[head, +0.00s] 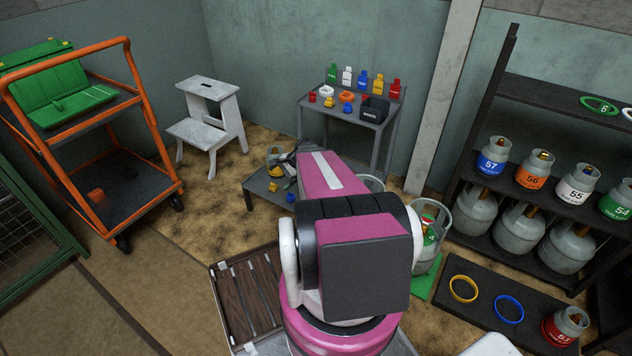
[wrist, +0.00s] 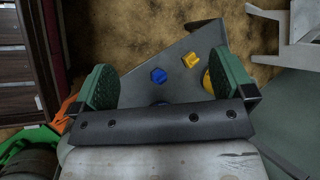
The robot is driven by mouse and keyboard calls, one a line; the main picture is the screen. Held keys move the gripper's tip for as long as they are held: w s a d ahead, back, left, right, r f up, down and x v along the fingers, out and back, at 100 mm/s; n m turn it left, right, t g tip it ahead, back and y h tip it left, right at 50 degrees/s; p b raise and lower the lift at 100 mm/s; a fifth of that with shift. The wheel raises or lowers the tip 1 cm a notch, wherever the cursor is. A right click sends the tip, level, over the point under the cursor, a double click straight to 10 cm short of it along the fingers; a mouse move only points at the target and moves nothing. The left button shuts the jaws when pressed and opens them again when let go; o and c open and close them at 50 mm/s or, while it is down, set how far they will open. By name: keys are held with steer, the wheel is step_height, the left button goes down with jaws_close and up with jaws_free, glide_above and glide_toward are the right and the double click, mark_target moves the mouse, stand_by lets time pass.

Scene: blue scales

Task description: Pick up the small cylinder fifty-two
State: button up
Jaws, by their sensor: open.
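No number fifty-two is readable in either view. A small cylinder with a yellow part (head: 273,157) stands on the low grey table (head: 262,200), partly covered by my arm; its number cannot be read. In the wrist view a yellow rounded thing (wrist: 207,82) shows partly behind the right finger; I cannot tell whether it is that cylinder. My gripper (wrist: 165,82) is open above the low table, with its green pads wide apart and nothing held between them. In the head view my arm hides most of the gripper.
A blue fitting (wrist: 158,75) and a yellow fitting (wrist: 190,60) lie on the low table. Numbered cylinders, including 57 (head: 492,157) and 56 (head: 534,170), stand on the right rack. A white step stool (head: 208,95) and an orange trolley (head: 150,115) stand left.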

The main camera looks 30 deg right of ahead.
steer(key=w+d+f+m+t, duration=0.2)
steer(key=d+f+m+t, duration=0.1)
steer(key=d+m, duration=0.4)
steer(key=w+d+f+m+t, duration=0.1)
steer(key=d+f+m+t, duration=0.25)
steer(key=d, duration=0.65)
steer(key=w+d+f+m+t, duration=0.2)
steer(key=d+f+m, duration=0.1)
steer(key=d+m, duration=0.4)
steer(key=shift+n, duration=0.45)
steer(key=x, duration=0.6)
steer(key=shift+w+d+f, duration=0.1)
steer(key=shift+w+d, duration=0.1)
steer(key=shift+w, duration=0.15)
steer(key=shift+h, duration=0.3)
steer(key=c, duration=1.4)
steer(key=shift+c, duration=0.5)
